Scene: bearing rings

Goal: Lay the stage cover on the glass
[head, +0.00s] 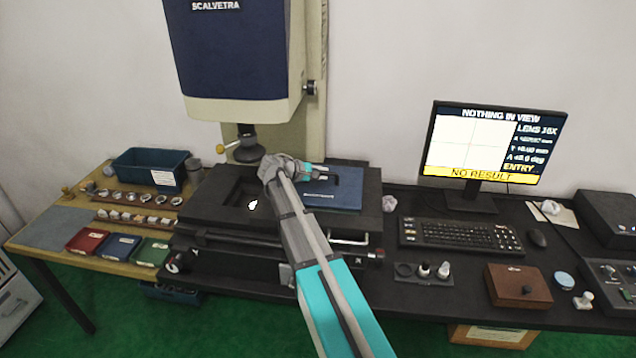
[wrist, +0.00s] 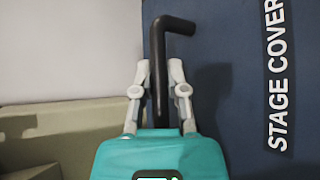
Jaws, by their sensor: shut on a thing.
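The stage cover (head: 333,198) is a dark blue plate over the right part of the black stage (head: 212,212). Its white lettering shows large in the wrist view (wrist: 276,75). My gripper (head: 318,173) is shut on the cover's black bent handle (wrist: 172,25), with one finger on each side of it (wrist: 160,78). I cannot tell whether the cover rests on the stage or hangs just above it. The glass (head: 237,203) is in the recess left of the cover, with a bright spot on it. My arm hides part of the recess and the cover's left edge.
The lens (head: 248,150) hangs above the stage, left of my gripper. The monitor (head: 492,145), keyboard (head: 460,235) and a brown box (head: 517,287) stand to the right. A wooden table (head: 95,240) on the left carries a blue bin (head: 150,170), ring racks and small coloured trays.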

